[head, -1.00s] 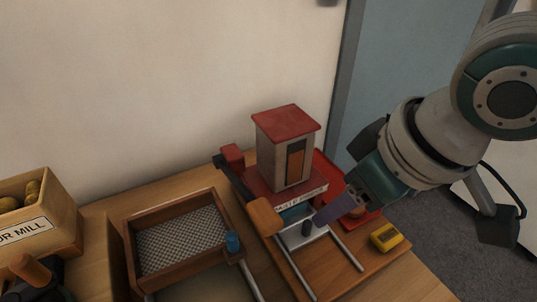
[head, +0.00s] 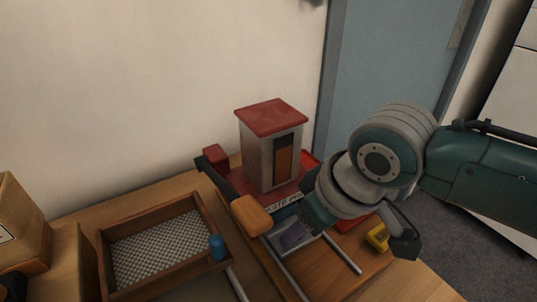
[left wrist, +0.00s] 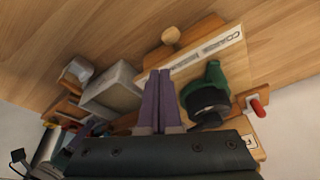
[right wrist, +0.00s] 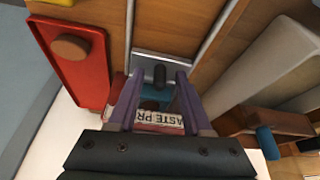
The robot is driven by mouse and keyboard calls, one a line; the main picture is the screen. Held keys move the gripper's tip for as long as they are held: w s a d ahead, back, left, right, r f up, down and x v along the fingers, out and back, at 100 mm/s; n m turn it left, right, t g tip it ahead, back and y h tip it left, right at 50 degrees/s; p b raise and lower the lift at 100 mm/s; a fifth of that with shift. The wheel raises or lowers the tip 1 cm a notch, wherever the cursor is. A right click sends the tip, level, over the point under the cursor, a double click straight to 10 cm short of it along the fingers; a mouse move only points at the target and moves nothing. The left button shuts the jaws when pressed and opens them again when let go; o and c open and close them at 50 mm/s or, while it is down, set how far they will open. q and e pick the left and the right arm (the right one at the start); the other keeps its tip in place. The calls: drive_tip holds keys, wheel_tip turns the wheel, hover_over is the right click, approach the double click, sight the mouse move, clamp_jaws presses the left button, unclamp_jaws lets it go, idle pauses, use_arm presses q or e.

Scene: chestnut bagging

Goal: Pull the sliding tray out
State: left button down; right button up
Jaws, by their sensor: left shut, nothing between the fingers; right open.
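The sliding tray (head: 303,254) is a grey metal plate on two rails in front of the paste press (head: 271,150). It also shows in the right wrist view (right wrist: 143,64), with a dark upright knob (right wrist: 159,74). My right gripper (head: 291,236) is over the tray and hides part of it. In the right wrist view my open right gripper (right wrist: 157,90) has one purple finger on each side of the knob, with gaps visible; contact is not clear. My left gripper (left wrist: 160,75) is shut and empty, above another bench area with a green-and-black device (left wrist: 207,95).
A wooden sieve box (head: 105,262) with a blue knob stands left of the press. The press lever's orange handle (head: 251,215) sits close to my right gripper. A red tray (right wrist: 75,60) and a yellow object (head: 378,237) lie on the other side.

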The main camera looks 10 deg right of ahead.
clamp_jaws()
idle(0.3)
idle(1.1)
